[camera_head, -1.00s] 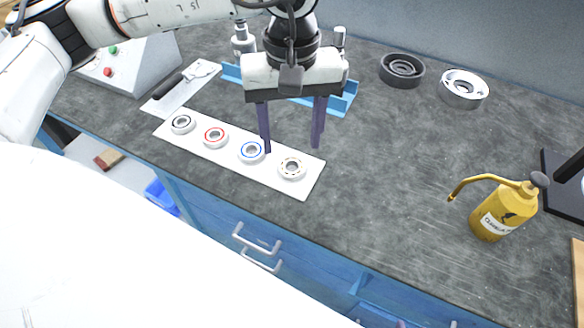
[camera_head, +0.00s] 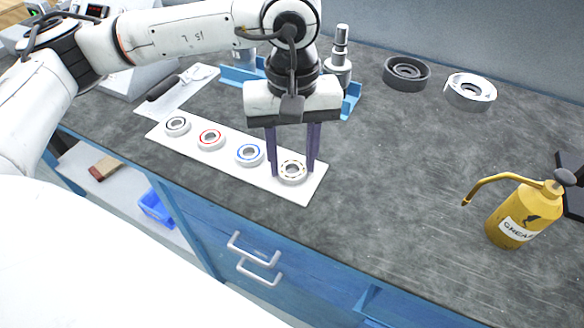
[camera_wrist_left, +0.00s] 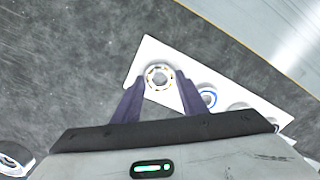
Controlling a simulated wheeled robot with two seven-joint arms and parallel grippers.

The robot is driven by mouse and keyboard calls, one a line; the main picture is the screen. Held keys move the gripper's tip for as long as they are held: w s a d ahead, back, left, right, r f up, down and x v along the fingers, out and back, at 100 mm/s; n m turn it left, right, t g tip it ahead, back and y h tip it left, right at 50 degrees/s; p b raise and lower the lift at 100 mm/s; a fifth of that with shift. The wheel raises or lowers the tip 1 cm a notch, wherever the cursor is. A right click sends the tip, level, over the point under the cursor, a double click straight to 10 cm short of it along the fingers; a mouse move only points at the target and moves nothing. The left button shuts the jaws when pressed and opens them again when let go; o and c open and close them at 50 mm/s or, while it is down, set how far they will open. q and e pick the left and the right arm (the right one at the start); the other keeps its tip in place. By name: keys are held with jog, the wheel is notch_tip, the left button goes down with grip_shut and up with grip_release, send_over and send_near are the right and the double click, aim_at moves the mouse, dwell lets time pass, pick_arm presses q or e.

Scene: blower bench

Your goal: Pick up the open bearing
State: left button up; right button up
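The open bearing (camera_head: 292,170), a ring with its balls showing, lies at the right end of a white strip (camera_head: 310,188). It also shows in the left wrist view (camera_wrist_left: 159,76), just beyond and between the fingertips. My left gripper (camera_head: 292,172) is open, pointing down, with one purple finger on each side of the bearing. Whether the fingers touch it I cannot tell. On the same strip lie a blue-ringed bearing (camera_head: 249,154), a red-ringed bearing (camera_head: 210,139) and a dark-ringed bearing (camera_head: 177,125). My right gripper is not in view.
A yellow grease can (camera_head: 515,220) stands at the right. A dark ring part (camera_head: 405,74) and a silver housing (camera_head: 470,91) stand at the back. A blue rack (camera_head: 350,100) with metal shafts is behind my gripper. The bench middle-right is clear.

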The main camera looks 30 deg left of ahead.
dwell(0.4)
pick_arm(q)
jog(key=shift+r+p, duration=0.3)
jog(key=shift+r, duration=0.2)
jog(key=shift+r+p, duration=0.85)
jog(key=shift+r, duration=0.65)
notch_tip(320, 180, up, 4)
jog(key=shift+r+p, duration=0.1)
jog(key=shift+p, duration=1)
